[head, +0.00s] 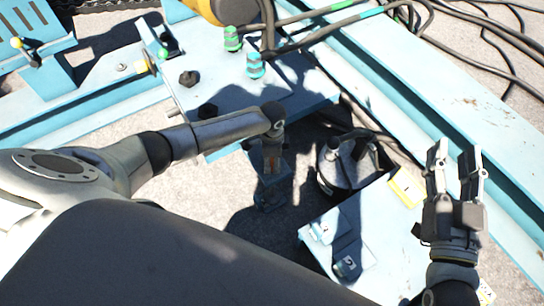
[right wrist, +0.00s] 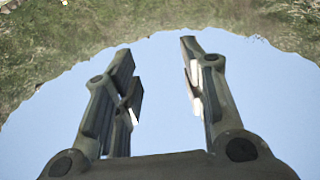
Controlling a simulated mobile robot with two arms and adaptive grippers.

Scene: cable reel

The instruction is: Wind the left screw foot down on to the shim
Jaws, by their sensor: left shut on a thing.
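My left gripper (head: 270,157) hangs below the left wrist at the front edge of the light-blue plate, in shadow. It is shut on what appears to be the left screw foot (head: 272,188), a blue upright part below the jaws. The exact grip is too dark to make out. I cannot pick out the shim; the ground around the foot's lower end is shaded. My right gripper (head: 455,160) is open and empty, well to the right of the foot. In the right wrist view its fingers (right wrist: 160,85) stand apart with nothing between them.
The light-blue plate (head: 300,92) carries black knobs and banded green and blue fittings. A dark rounded device (head: 347,165) stands right of the foot. A light-blue box (head: 318,262) is in front. A long blue beam (head: 450,100) and black cables (head: 480,42) lie at right.

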